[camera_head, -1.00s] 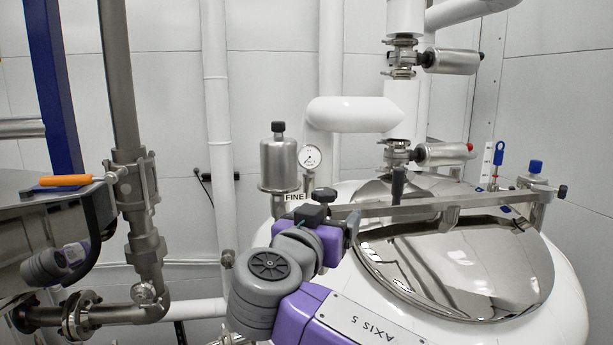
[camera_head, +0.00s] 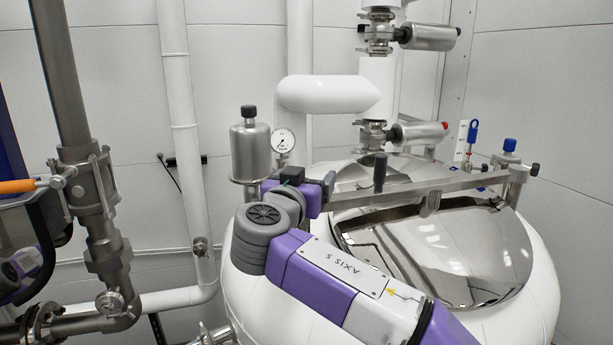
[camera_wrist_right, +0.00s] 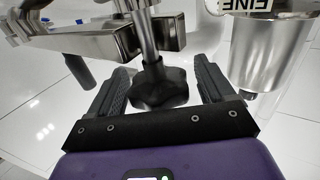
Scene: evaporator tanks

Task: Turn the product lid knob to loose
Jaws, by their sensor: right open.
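The product lid knob (camera_wrist_right: 160,88) is a black star-shaped knob on a metal stem at one end of the lid's clamp bar (camera_wrist_right: 110,42). In the right wrist view it sits between the two dark fingers of my right gripper (camera_wrist_right: 161,72). The fingers are apart, with a visible gap on each side of the knob. In the head view my right gripper (camera_head: 328,188) is at the left end of the clamp bar (camera_head: 405,192) and hides this knob. The domed shiny lid (camera_head: 450,255) lies under the bar. My left gripper is not in view.
A steel canister (camera_head: 250,150) and a round gauge (camera_head: 284,141) stand just behind my right gripper. A black upright handle (camera_head: 380,172) rises from the bar. Another black knob (camera_head: 535,170) is at its right end. Steel piping (camera_head: 95,190) with an orange-handled valve stands left.

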